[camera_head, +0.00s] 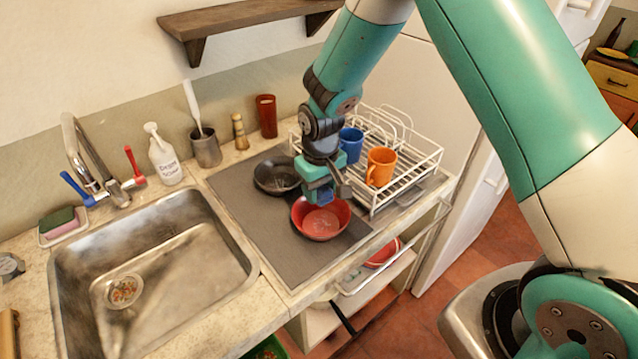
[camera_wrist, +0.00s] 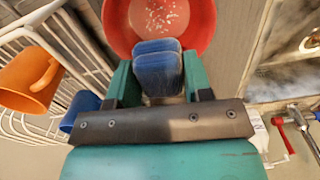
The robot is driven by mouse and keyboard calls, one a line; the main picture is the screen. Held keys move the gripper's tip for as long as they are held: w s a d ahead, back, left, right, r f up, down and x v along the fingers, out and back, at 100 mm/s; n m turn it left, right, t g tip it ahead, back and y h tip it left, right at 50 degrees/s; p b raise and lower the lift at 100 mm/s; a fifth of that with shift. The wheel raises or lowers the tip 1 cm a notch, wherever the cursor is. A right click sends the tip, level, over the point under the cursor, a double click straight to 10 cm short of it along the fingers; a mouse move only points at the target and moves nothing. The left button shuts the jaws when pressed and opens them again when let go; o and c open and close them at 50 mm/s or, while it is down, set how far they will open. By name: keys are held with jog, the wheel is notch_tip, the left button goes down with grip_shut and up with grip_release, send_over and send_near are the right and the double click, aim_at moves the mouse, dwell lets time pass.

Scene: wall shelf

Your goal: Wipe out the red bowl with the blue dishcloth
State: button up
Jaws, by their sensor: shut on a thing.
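The red bowl (camera_head: 324,222) stands upright on the grey mat, left of the dish rack. Whitish specks show on its inner floor, and it also shows in the wrist view (camera_wrist: 196,22). My gripper (camera_head: 321,194) is over the bowl's back part, pointing down. It is shut on the blue dishcloth (camera_wrist: 158,70), which shows as a folded bundle between the fingers. The cloth also shows in the head view (camera_head: 325,197), small, at the bowl's near-back rim. I cannot tell whether the cloth touches the bowl.
A dark pan (camera_head: 274,176) sits just behind the bowl. The white dish rack (camera_head: 408,184) with an orange mug (camera_head: 381,167) and a blue mug (camera_head: 351,145) stands close on the right. The sink (camera_head: 160,272) is at left. The grey mat (camera_head: 262,235) is clear in front.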

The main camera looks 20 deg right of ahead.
aim_at(320, 226)
jog(key=shift+f+b, duration=2.7)
jog(key=shift+f, duration=1.3)
jog(key=shift+f+b, duration=0.4)
jog(key=shift+f, duration=0.2)
jog(key=shift+w+r, duration=0.1)
jog(key=shift+w, duration=0.2)
jog(key=shift+s+a, duration=0.2)
jog(key=shift+a, duration=0.05)
jog(key=shift+s, duration=0.4)
jog(key=shift+s+d, duration=0.1)
jog(key=shift+d, duration=0.05)
jog(key=shift+d+p, duration=0.3)
